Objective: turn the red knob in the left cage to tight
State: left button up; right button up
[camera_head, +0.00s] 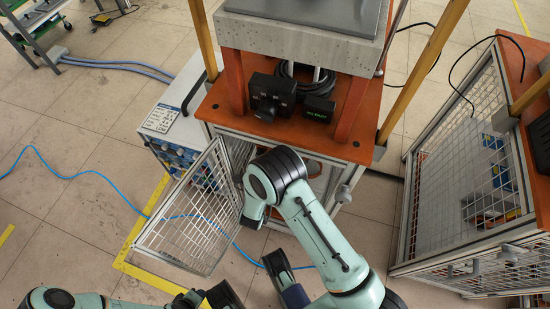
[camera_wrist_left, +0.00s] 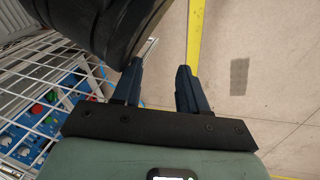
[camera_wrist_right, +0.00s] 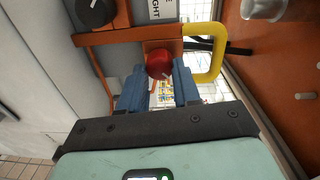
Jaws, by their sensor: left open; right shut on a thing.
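The red knob (camera_wrist_right: 159,64) shows in the right wrist view on an orange-red mount, beside a white label (camera_wrist_right: 167,9) that is partly cut off. My right gripper (camera_wrist_right: 160,86) is shut on the knob, its blue fingers on either side. In the head view my right arm reaches into the left cage, hiding the knob and that gripper. The cage's mesh door (camera_head: 184,222) stands open to the left. My left gripper (camera_wrist_left: 155,70) is open and empty in the left wrist view, outside the cage near the door mesh.
A yellow handle (camera_wrist_right: 217,52) is close right of the red knob, and a black knob (camera_wrist_right: 96,10) is up left. A blue panel (camera_wrist_left: 42,122) lies behind the mesh. A second cage (camera_head: 470,165) stands at right. A blue hose (camera_head: 75,177) crosses the floor at left.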

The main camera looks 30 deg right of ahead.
jog(key=o, duration=1)
jog(key=shift+o, duration=0.2)
jog(key=shift+a, duration=0.1)
pick_arm(q)
jog(key=shift+w+d+r+t+p, duration=0.15)
jog(key=shift+w+r+p, duration=0.15)
jog(key=shift+r, duration=0.25)
jog(key=shift+w+d+r+t+p, duration=0.1)
jog(key=shift+w+d+r+p, duration=0.1)
jog(key=shift+r+p, duration=0.3)
jog(key=shift+w+d+r+t+p, duration=0.15)
jog(key=shift+w+r+p, duration=0.1)
jog(key=shift+r, duration=0.4)
pick_arm(e)
jog(key=v, duration=1.3)
jog(key=shift+s, duration=0.2)
jog(key=shift+a, duration=0.1)
